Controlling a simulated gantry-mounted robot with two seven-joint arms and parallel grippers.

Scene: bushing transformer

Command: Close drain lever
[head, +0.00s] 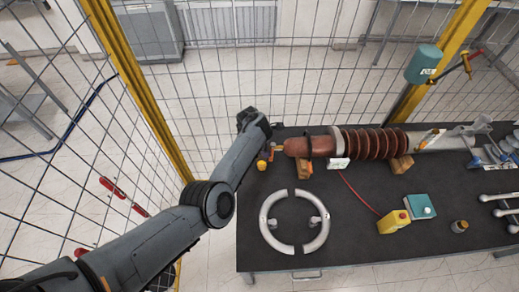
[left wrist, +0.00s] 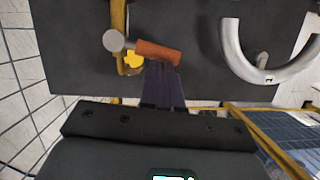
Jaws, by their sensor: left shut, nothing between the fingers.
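The drain lever shows in the left wrist view as an orange-red handle (left wrist: 158,52) beside a round grey end piece. A yellow pipe and a yellow fitting (left wrist: 134,60) are next to it. My left gripper (left wrist: 162,68) is shut and empty, with its dark fingertips at the lower edge of the handle. I cannot tell whether they touch it. In the head view my left arm reaches the table's left end, and a small orange piece (head: 277,148) shows beside the wrist. The fingertips are hard to make out there. My right gripper is not in view.
A ribbed brown bushing (head: 372,142) lies on wooden blocks on the black table (head: 350,236). Two grey half rings (head: 273,236), a yellow box (head: 394,222) and a teal box (head: 420,206) lie in front. A wire fence stands behind and left.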

